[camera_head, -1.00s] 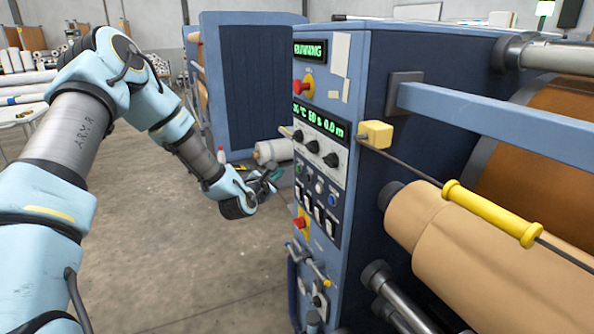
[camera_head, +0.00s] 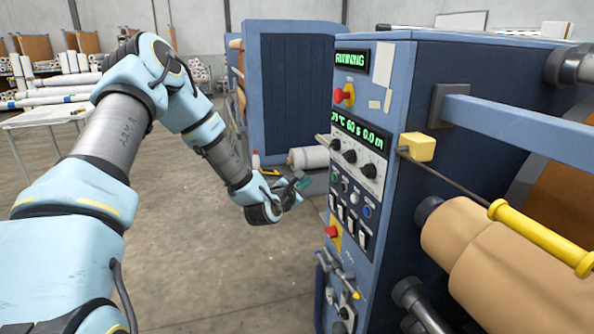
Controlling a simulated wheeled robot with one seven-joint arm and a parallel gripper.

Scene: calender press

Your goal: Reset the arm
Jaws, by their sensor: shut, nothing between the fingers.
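My arm (camera_head: 125,130) reaches from the lower left, up to a raised elbow and down toward the press. My gripper (camera_head: 303,183) is at its end, small in the picture, shut with nothing seen in it. It hangs in the air to the left of the control panel (camera_head: 352,170), apart from it in the picture. The calender press (camera_head: 405,110) is blue. Its upper display (camera_head: 351,59) reads RUNNING and a lower display (camera_head: 361,131) shows temperature, seconds and metres.
A blue rail (camera_head: 520,125), a yellow handle (camera_head: 540,238) and a tan roll (camera_head: 470,245) stick out at the right. A blue cabinet (camera_head: 290,90) stands behind my gripper. A white table (camera_head: 45,116) with rolls is at the far left. The floor (camera_head: 225,270) between is clear.

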